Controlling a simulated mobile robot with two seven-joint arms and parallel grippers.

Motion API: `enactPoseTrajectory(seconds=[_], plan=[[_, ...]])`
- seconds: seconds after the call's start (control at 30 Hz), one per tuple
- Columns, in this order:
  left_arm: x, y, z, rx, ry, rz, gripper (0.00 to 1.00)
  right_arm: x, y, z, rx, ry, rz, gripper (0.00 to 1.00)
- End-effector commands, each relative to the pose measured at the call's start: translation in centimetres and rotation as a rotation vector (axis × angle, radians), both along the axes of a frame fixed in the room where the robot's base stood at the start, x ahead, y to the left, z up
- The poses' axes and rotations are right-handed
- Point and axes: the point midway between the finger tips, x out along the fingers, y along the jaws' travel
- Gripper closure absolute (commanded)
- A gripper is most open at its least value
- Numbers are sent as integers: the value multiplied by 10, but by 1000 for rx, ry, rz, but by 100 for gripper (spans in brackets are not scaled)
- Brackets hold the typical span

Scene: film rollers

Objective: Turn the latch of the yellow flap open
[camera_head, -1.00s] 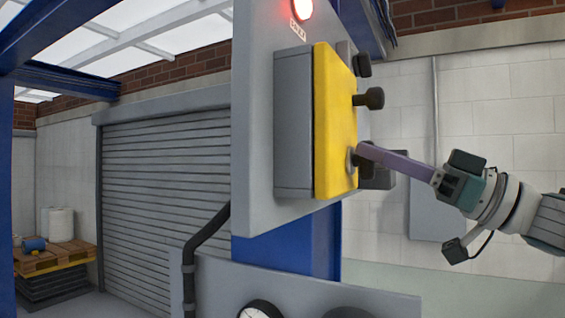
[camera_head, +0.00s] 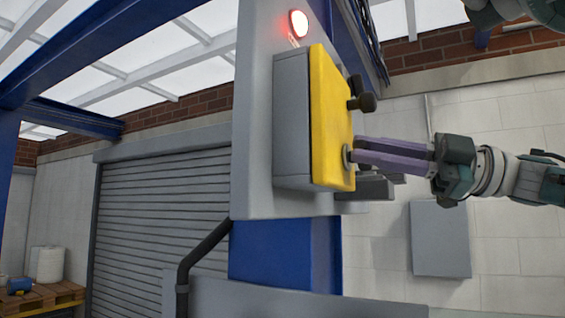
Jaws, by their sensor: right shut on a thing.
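The yellow flap (camera_head: 328,118) is the front of a grey box (camera_head: 291,118) on a grey panel, and it lies closed against the box. Its latch (camera_head: 347,156) is a small round grey part low on the flap's face, largely hidden by my fingers. My right gripper (camera_head: 355,152) comes in from the right with long purple fingers. Their tips are shut on the latch. Which way the latch is turned is hidden. My left gripper is not in view.
Dark knobs (camera_head: 366,102) stick out on the right above my fingers. A dark grey part (camera_head: 375,187) sits just below them. A red lamp (camera_head: 298,23) glows above the box. Open air lies to the right, before the white wall (camera_head: 500,120).

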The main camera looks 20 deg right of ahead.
Motion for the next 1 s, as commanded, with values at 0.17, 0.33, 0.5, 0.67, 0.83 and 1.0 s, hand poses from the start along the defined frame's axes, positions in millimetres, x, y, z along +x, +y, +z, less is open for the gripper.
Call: enactPoseTrajectory(seconds=[0.17, 0.33, 0.5, 0.67, 0.83, 1.0], plan=[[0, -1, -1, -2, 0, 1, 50, 0, 0, 0, -121, -106, 0, 100], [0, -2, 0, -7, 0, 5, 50, -1, 1, 0, -218, -189, 0, 100], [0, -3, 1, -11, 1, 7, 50, -1, 1, -1, -292, -252, 0, 100], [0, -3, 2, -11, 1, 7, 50, -1, 1, -2, -337, -290, 2, 100], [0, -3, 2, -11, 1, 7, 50, -1, 1, -3, -363, -311, 2, 100], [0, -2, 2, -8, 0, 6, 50, -1, 1, -3, -369, -317, 1, 100]])
